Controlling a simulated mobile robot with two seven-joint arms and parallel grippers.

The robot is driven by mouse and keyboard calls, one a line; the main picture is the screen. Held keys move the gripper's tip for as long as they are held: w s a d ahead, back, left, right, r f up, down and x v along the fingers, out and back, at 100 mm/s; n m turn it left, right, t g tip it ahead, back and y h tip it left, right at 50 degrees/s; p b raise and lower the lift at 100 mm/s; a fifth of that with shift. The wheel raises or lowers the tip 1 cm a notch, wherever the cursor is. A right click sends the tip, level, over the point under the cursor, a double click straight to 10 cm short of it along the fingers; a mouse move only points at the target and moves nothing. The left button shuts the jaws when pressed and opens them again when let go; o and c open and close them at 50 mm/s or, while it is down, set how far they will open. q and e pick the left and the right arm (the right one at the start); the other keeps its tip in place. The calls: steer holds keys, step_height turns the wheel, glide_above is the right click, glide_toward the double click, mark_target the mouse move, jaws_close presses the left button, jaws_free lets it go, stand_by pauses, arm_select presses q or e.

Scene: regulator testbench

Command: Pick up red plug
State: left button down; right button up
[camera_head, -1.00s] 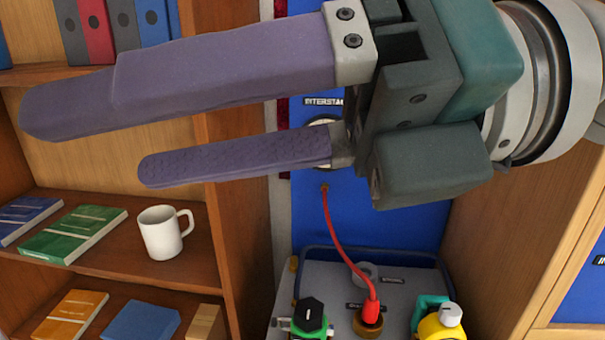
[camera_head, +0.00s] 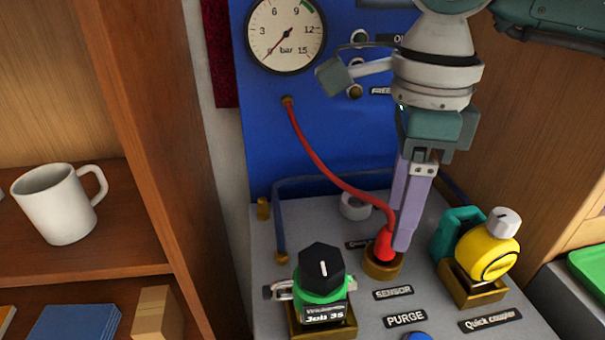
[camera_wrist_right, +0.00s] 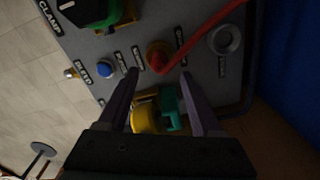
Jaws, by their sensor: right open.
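The red plug (camera_head: 385,244) stands upright in a brass socket (camera_head: 378,268) on the grey bench panel. Its red cable (camera_head: 325,172) curves up to a port on the blue back panel. In the right wrist view the gripper (camera_wrist_right: 159,74) is open with a gap between the tips, and the plug (camera_wrist_right: 158,54) shows just beyond that gap. I cannot tell whether a finger touches the plug. My left gripper is out of view.
A yellow regulator (camera_head: 487,252) with a teal part stands close right of the fingers. A green regulator with a black knob (camera_head: 321,266) stands to the left. A pressure gauge (camera_head: 285,35) hangs behind. A white mug (camera_head: 58,205) is on the left shelf.

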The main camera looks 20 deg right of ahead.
mark_target(389, 231)
steer(key=f, duration=0.4)
steer(key=shift+w+a+f, duration=0.1)
steer(key=shift+w+a, duration=0.05)
steer(key=shift+a, duration=0.1)
jaws_close()
stand_by(0.4)
